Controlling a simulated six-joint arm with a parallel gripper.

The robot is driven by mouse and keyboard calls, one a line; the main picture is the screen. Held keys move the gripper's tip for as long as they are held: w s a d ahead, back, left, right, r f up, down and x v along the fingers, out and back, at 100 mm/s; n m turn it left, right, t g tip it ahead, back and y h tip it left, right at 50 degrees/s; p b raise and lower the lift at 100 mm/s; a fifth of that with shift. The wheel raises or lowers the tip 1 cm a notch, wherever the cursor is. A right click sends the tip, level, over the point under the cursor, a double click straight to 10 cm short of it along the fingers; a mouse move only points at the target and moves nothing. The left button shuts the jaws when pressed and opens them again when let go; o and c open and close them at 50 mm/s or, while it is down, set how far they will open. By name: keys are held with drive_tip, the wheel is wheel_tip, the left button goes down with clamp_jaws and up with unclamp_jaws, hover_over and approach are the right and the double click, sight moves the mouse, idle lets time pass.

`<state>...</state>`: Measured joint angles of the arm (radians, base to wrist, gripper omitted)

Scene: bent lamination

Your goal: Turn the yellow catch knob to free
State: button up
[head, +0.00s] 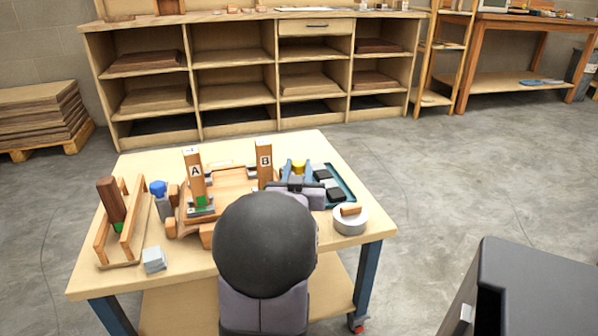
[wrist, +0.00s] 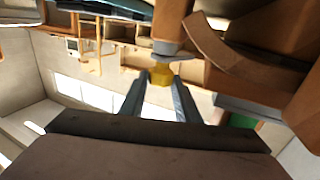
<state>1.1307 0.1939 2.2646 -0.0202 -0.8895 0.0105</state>
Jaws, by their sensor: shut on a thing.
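The yellow catch knob (wrist: 160,72) sits between the tips of my gripper's two fingers (wrist: 161,80) in the wrist view, and they are shut on it. Above the knob is a grey round collar under a wooden part. In the head view the yellow knob (head: 299,167) shows between the blue-grey fingertips of my gripper (head: 299,170), right of the wooden post marked B (head: 264,163). The post marked A (head: 195,180) stands farther left on the wooden form (head: 232,181). My arm hides the form's front right part. I cannot read the knob's turn position.
A dark teal tray (head: 349,196) with black blocks lies right of my gripper. A round grey tin (head: 350,221) stands at the table's right. A wooden rack (head: 133,235), a blue-capped bottle (head: 160,205) and a grey block (head: 153,260) are at the left. The front left tabletop is clear.

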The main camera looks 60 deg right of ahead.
drive_tip(key=shift+w+r+m+g, duration=0.1)
drive_tip(key=shift+m+g, duration=0.3)
drive_tip(key=shift+g, duration=0.1)
drive_tip(key=o, duration=1)
drive_tip(key=shift+o, duration=0.2)
drive_tip(key=shift+s+d+n+t, duration=0.2)
drive_tip(key=shift+n+t, duration=0.3)
drive_tip(key=shift+t, duration=0.2)
drive_tip(key=shift+t+p, duration=0.3)
drive_tip(key=shift+p, duration=0.1)
